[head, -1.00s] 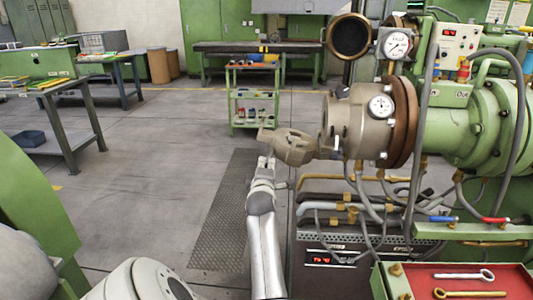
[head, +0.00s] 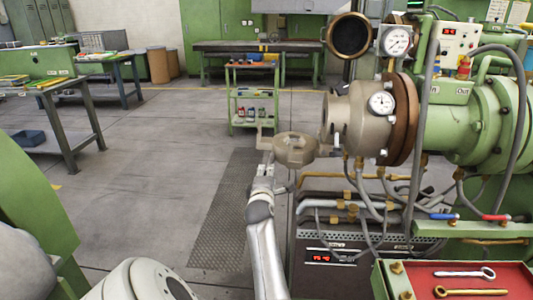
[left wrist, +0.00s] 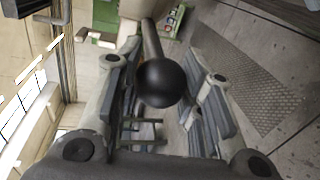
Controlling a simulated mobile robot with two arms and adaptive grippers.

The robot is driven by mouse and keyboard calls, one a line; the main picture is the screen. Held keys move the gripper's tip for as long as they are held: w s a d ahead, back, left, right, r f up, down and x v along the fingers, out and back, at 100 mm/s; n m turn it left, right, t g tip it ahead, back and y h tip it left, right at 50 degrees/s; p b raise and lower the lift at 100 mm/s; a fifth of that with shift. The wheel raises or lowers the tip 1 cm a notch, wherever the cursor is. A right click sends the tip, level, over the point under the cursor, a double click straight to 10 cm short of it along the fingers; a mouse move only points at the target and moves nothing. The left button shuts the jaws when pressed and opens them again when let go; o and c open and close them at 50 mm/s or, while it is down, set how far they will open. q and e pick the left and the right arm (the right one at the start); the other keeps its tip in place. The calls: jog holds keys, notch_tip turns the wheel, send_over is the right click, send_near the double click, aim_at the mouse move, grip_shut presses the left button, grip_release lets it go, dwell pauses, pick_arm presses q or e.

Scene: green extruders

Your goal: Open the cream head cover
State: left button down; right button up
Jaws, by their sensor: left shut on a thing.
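The cream head cover (head: 295,150) hangs out to the left of the cream extruder head (head: 345,120), swung away from its front face. A small cream arm stands up at the cover's left end. My left gripper (head: 264,168) is just below the cover's left side, at the end of my pale arm. In the left wrist view a black ball knob (left wrist: 163,84) on a dark rod (left wrist: 151,40) lies between the fingers of my left gripper (left wrist: 165,95), which is shut on it. In the head view the knob is hidden. My right gripper is not in view.
Pipes and hoses run below the extruder head, above a red tray (head: 470,282) with wrenches. A round dark-faced part (head: 350,36) and gauges sit above it. A green cart (head: 253,98) stands behind. The floor to the left is clear around the dark mat (head: 225,215).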

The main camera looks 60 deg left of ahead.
pick_arm(q)
jog(key=shift+r, duration=0.25)
jog(key=c, duration=1)
grip_release()
jog(key=shift+f, duration=0.1)
jog(key=shift+o, duration=0.3)
notch_tip(320, 180, up, 10)
jog(key=shift+r, duration=0.2)
jog(key=shift+w, duration=0.1)
